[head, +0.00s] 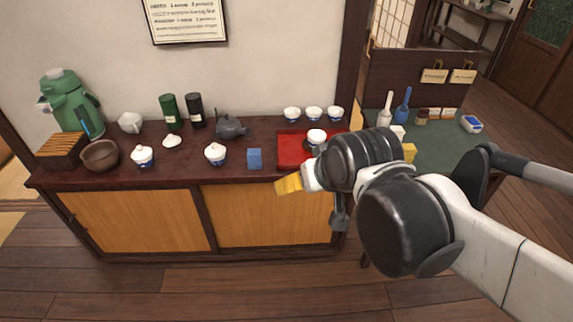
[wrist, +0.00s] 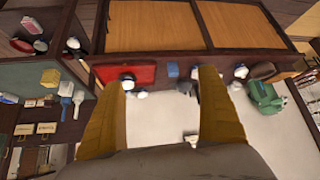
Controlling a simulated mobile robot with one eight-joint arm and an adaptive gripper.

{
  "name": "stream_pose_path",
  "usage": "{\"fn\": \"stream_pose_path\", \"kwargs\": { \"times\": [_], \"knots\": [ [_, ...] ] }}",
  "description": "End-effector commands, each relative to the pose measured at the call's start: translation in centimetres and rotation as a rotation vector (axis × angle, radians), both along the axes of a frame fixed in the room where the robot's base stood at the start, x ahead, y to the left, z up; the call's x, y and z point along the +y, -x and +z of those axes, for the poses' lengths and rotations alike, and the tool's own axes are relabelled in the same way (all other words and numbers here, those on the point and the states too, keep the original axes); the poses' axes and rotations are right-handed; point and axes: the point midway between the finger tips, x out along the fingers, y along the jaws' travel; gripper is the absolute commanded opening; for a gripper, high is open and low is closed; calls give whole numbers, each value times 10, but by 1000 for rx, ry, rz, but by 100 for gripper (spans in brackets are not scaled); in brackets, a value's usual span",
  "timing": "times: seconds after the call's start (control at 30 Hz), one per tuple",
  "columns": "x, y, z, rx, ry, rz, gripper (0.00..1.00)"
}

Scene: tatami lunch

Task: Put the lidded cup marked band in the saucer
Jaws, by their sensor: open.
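Two white lidded cups with blue markings stand on the dark sideboard top in the head view: a left one (head: 142,157) and a middle one (head: 215,154). Their marks are too small to tell which carries the band. A white cup (head: 316,136) stands at the red tray (head: 291,152); I cannot clearly make out a saucer, and my arm hides part of the tray. My gripper (head: 289,184) hangs in front of the sideboard, right of the lidded cups. In the wrist view its yellow fingers (wrist: 163,82) are spread wide with nothing held between them.
A blue block (head: 254,159) sits between the middle lidded cup and the tray. A dark teapot (head: 230,127), canisters and several white cups stand behind. A brown bowl (head: 100,156) and green flask (head: 70,100) are at left. A green-topped table (head: 450,142) with bottles stands right.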

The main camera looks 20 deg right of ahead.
Motion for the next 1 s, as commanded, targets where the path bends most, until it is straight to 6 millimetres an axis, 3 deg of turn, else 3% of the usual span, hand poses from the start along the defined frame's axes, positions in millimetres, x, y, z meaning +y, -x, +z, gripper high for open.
{"fn": "stream_pose_path", "kwargs": {
  "times": [0.03, 0.1, 0.27, 1.0],
  "knots": [
    [5, 19, -5, 18, 0, 10, 87],
    [9, 38, -10, 39, 0, 19, 87],
    [12, 59, -17, 64, 0, 29, 87],
    [12, 61, -18, 65, 0, 29, 87]
  ]
}}
